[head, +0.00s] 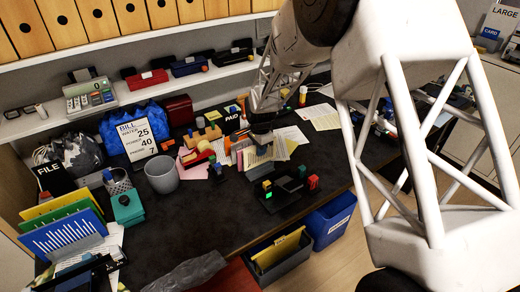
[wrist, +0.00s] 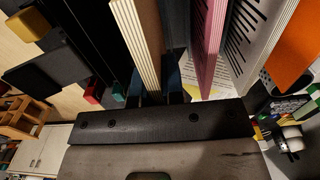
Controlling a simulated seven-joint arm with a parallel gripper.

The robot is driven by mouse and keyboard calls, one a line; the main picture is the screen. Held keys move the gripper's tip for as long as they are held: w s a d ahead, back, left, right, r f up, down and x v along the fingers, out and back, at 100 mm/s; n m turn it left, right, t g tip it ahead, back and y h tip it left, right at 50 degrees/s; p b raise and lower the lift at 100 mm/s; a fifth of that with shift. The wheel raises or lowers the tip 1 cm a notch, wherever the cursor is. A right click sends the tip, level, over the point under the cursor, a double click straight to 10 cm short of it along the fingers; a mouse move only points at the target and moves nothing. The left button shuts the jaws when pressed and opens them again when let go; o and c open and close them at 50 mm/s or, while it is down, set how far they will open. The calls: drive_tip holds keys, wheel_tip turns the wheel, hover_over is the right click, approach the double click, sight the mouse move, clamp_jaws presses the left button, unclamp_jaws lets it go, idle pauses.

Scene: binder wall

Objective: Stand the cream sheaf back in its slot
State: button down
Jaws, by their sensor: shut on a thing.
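The cream sheaf (wrist: 136,45) is a thick block of pale layered sheets with a brown side face, seen edge-on in the wrist view. My gripper (wrist: 156,88) is shut on its lower end there, with dark fingertips on either side. In the head view my gripper (head: 262,137) is low over the desk, among upright sheets and colored blocks. The cream sheaf (head: 260,156) appears just below it, partly covered. A pink sheet (wrist: 212,45) and a white lined sheet (wrist: 255,40) stand to its right in the wrist view. I cannot make out the slot clearly.
A grey cup (head: 161,174) and a teal box (head: 127,207) stand on the dark desk to the left. A black device with a green light (head: 283,193) sits in front of my gripper. The desk's front middle (head: 215,225) is mostly clear.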

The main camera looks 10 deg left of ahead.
sight(260, 161)
drive_tip(key=shift+f, duration=2.05)
idle(1.2)
drive_tip(key=c, duration=1.1)
unclamp_jaws()
drive_tip(key=shift+c, duration=0.2)
drive_tip(key=shift+r, duration=0.1)
drive_tip(key=shift+r, duration=3.8)
